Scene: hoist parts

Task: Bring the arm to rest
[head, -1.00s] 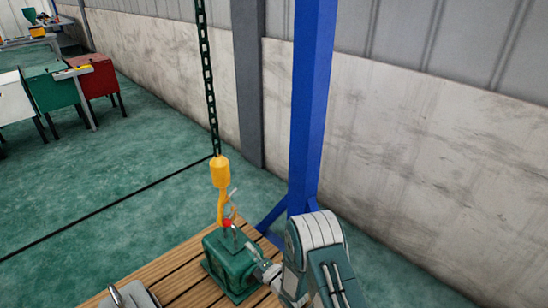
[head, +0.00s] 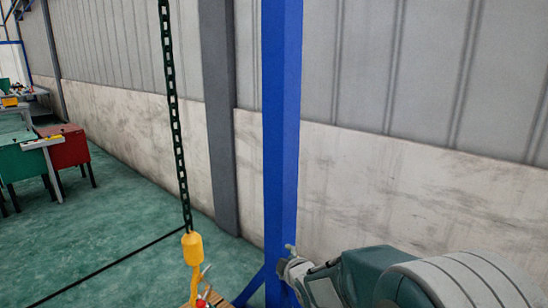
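My arm reaches in from the lower right of the head view, its grey and dark green links large in the corner. My gripper (head: 286,262) is at its left end, in front of the foot of the blue post. It is small and seen from behind, so I cannot tell whether its fingers are open or shut. The yellow hoist hook (head: 193,255) hangs on a dark chain (head: 176,130) to the left of my gripper, apart from it. A small red part (head: 203,302) shows at the hook's lower end, at the picture's bottom edge. Whatever lies below is cut off.
The blue post (head: 281,140) stands close behind my gripper. A grey column (head: 219,130) and wall stand behind. Green (head: 22,160) and red (head: 68,150) cabinets stand far left. The floor between is clear.

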